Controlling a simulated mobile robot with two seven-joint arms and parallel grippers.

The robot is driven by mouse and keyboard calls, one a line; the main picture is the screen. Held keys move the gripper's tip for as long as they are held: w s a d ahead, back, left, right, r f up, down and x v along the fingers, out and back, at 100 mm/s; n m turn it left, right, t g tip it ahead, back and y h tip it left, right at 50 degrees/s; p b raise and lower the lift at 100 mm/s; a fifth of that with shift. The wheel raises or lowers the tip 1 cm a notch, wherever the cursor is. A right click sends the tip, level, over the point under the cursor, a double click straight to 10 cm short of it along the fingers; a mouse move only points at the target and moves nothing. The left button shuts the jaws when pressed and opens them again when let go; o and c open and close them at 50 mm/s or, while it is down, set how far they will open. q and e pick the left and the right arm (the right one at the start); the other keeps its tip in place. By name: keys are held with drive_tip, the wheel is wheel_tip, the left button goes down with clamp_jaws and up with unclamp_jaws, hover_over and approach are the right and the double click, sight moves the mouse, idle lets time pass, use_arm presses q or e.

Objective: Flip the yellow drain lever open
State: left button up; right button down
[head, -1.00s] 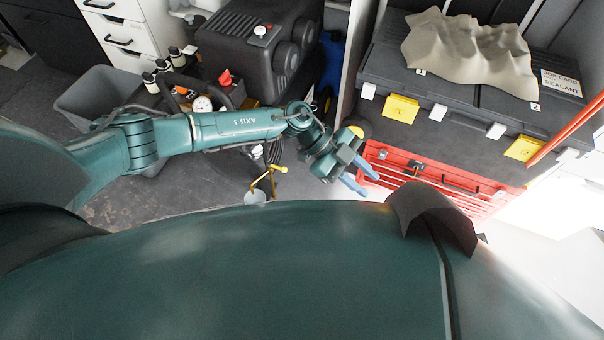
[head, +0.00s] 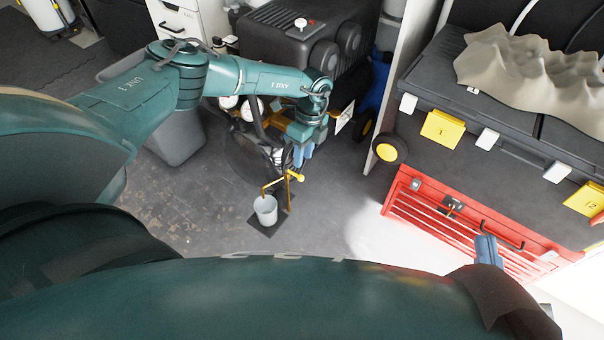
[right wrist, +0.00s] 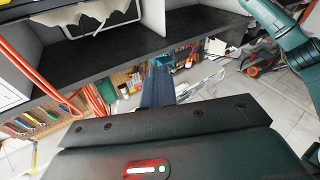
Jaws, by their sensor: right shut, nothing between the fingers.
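The yellow drain lever (head: 296,177) is on a thin brass pipe rising above a small grey cup (head: 265,208) on a dark square mat, in the head view. My left gripper (head: 302,156) points down just above and behind the lever, its two blue fingers slightly apart and empty. I cannot tell whether it touches the lever. My right gripper (head: 486,248) is at the right, away from the lever, beside the red toolbox. Its fingers are shut and empty, and they also show in the right wrist view (right wrist: 158,86).
A black compressor-like machine (head: 290,38) stands behind my left arm. A grey bin (head: 180,138) is left of the lever. The red toolbox (head: 430,215) and dark cases with yellow latches stand at the right. The floor between cup and toolbox is clear.

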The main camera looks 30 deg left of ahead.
use_arm(q)
drive_tip(key=f+b, duration=0.1)
drive_tip(key=f, duration=0.2)
drive_tip(key=s+f+b, duration=0.1)
drive_tip(key=f, duration=0.2)
drive_tip(key=shift+s, duration=0.1)
drive_tip(key=shift+c, duration=0.2)
drive_tip(key=shift+r, duration=0.1)
clamp_jaws()
